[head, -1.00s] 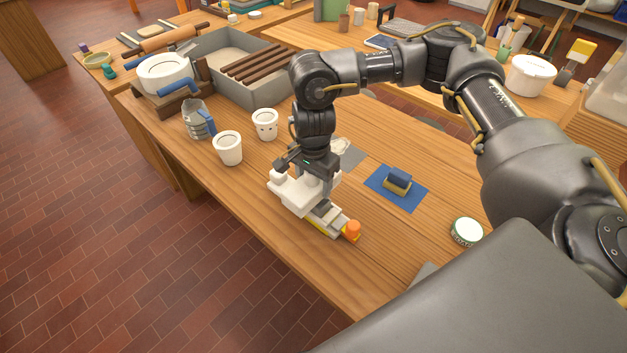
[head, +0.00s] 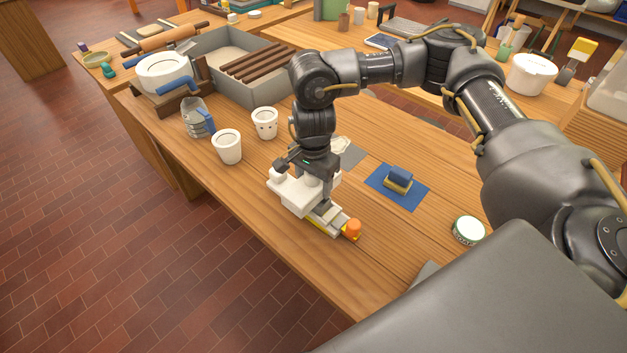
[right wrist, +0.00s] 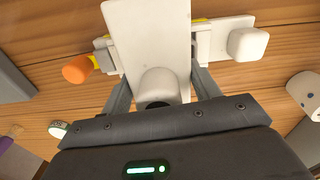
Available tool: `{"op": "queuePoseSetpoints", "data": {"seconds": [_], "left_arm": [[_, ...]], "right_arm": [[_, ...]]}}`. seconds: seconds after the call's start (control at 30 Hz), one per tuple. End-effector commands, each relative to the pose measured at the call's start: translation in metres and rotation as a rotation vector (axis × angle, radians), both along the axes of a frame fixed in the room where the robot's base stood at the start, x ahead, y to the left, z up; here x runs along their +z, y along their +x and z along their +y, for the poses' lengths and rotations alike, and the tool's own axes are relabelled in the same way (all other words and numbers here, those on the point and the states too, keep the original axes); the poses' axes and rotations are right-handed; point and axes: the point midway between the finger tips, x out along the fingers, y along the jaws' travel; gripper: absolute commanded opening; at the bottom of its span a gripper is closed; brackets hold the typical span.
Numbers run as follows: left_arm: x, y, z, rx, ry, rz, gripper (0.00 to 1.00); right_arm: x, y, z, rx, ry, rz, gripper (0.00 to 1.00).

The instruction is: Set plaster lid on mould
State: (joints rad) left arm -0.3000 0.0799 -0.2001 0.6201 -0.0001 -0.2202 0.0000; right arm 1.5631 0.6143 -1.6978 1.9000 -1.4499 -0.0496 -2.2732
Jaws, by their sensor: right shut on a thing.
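My right gripper (head: 314,188) is shut on the white plaster lid (head: 297,197), a pale slab with a rounded knob. In the right wrist view the lid (right wrist: 147,35) is between my fingers, with its knob (right wrist: 158,86) close to the palm. Under it is the mould (head: 329,217), a long pale piece with yellow edges and an orange end piece (head: 354,229). In the right wrist view the lid crosses over the mould (right wrist: 215,38) and hides its middle. I cannot tell whether the lid touches it. My left gripper is out of view.
Two white cups (head: 228,148) (head: 265,123) and a jug (head: 197,119) stand to the left. A blue mat (head: 408,199) with a sponge (head: 397,183) and a round tin (head: 467,230) lie to the right. A grey tray (head: 208,62) is at the back.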

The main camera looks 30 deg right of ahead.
Motion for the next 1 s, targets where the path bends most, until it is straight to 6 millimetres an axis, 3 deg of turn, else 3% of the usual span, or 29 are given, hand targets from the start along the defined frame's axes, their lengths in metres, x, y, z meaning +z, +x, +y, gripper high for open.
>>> {"op": "queuePoseSetpoints", "data": {"seconds": [0.27, 1.0], "left_arm": [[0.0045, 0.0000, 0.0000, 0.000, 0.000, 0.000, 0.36], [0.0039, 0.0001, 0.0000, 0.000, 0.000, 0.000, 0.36]], "right_arm": [[0.0085, 0.0003, 0.0001, 0.000, 0.000, -0.001, 0.30], [0.0084, 0.0008, 0.0026, 0.000, 0.000, -0.001, 0.30]]}}
